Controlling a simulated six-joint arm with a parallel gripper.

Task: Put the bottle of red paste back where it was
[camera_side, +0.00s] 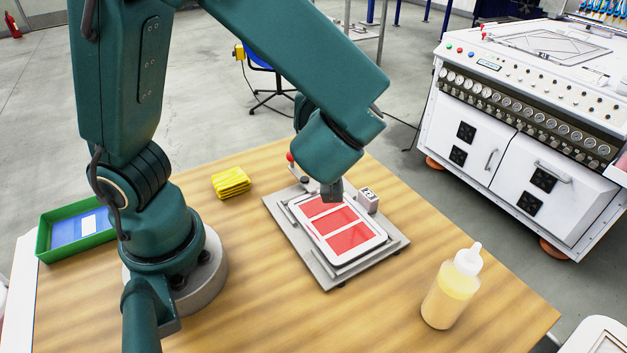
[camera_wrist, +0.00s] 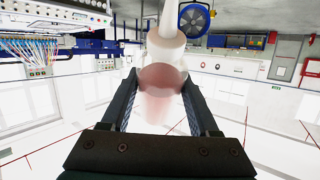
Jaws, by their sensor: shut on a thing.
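The bottle of red paste (camera_wrist: 162,105) is between the two fingers of my gripper (camera_wrist: 162,100) in the wrist view. It is a clear bottle with a pale cap and nozzle, and reddish paste shows inside. The nozzle points to the top of that picture, away from the gripper's base. My gripper is shut on the bottle. In the side view, a dark part at my wrist's end shows above the printing fixture, but the held bottle is not visible there. The place where the bottle stood cannot be told.
A metal fixture (camera_side: 393,243) holds a white frame with red panels (camera_side: 340,222). A bottle of yellow paste (camera_side: 450,295) stands upright at the table's right front. A folded yellow cloth (camera_side: 231,182) and a green tray (camera_side: 44,240) lie to the left. Bare wood surrounds the fixture.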

